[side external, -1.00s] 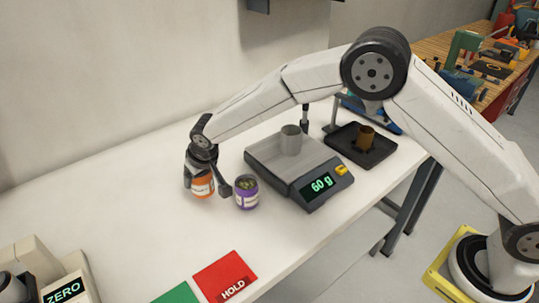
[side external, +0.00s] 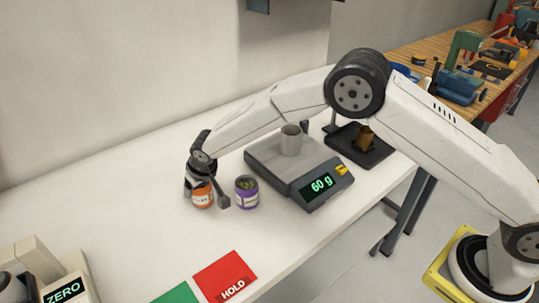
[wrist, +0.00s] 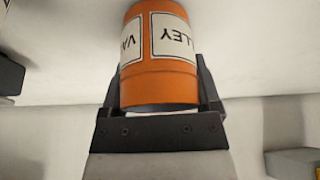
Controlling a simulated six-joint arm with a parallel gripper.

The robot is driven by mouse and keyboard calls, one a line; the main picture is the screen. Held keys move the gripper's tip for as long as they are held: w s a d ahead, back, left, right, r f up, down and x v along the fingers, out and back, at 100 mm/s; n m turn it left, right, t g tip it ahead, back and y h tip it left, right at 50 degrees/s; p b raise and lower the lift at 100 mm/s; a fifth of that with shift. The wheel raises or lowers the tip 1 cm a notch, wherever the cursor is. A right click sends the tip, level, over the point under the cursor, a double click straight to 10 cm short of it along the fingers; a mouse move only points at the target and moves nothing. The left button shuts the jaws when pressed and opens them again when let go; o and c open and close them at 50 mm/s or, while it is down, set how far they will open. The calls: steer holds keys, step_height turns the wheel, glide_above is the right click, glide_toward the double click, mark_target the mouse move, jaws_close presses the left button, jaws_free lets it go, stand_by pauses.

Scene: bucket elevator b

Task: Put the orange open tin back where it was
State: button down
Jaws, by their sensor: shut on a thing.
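The orange open tin (side external: 203,197) is on or just above the white table, left of the purple tin. In the wrist view the orange tin (wrist: 160,62) fills the space between the fingers, with a white label reading upside down. My gripper (side external: 207,193) is shut on it, with a finger on each side (wrist: 160,98). The tin's top is partly hidden by my gripper in the side view. The purple tin (side external: 246,194) with greenish contents stands upright close to the right of my gripper. I cannot tell whether the orange tin touches the table.
A scale (side external: 300,170) reading 60 g holds a grey cup (side external: 291,140). Behind it is a black tray (side external: 355,152) with a brown cup (side external: 366,139). A red HOLD card (side external: 225,275) and green card (side external: 178,294) lie in front. The table's left part is clear.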

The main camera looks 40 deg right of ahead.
steer(key=shift+f, duration=0.15)
jaws_free()
steer(key=v, duration=1.2)
stand_by(0.3)
stand_by(0.5)
steer(key=s+d+m+g, duration=0.1)
steer(key=s+d+g, duration=0.1)
steer(key=s+d, duration=2.1)
steer(key=s, duration=0.2)
steer(key=shift+s+d+f+m+h, duration=0.25)
steer(key=shift+f+m+h, duration=0.1)
steer(key=shift+m+h, duration=0.05)
